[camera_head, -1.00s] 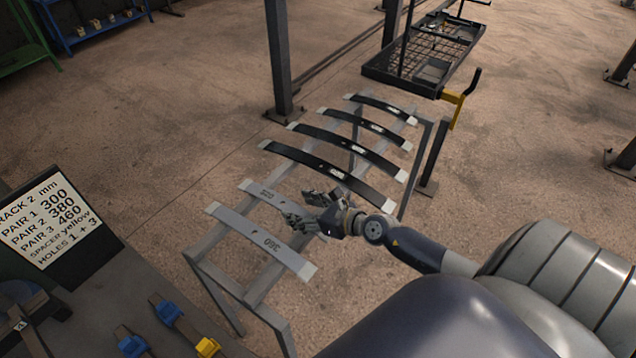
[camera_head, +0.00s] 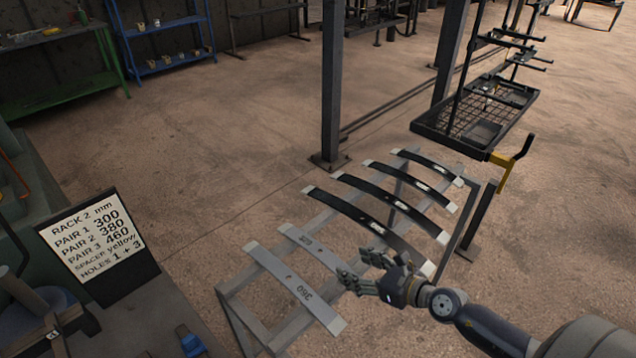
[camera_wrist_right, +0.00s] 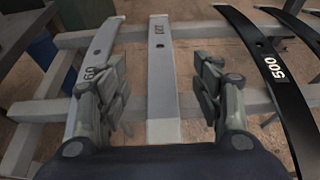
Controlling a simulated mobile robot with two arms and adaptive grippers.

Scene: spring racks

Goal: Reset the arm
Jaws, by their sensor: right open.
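My right gripper (camera_head: 368,280) is open and empty over the near end of the spring stand (camera_head: 235,310). In the right wrist view its two fingers (camera_wrist_right: 165,95) stand apart, with a grey leaf spring (camera_wrist_right: 162,70) showing between and below them. That grey spring also shows in the head view (camera_head: 305,243), partly behind the gripper. Another grey spring marked 360 (camera_head: 290,283) lies nearest the front. Several black springs lie farther back, one of them marked 500 (camera_wrist_right: 277,68). My left gripper is not in view.
A sign (camera_head: 95,240) listing rack pairs stands on the bench at left. A dark post (camera_head: 332,90) rises behind the stand.

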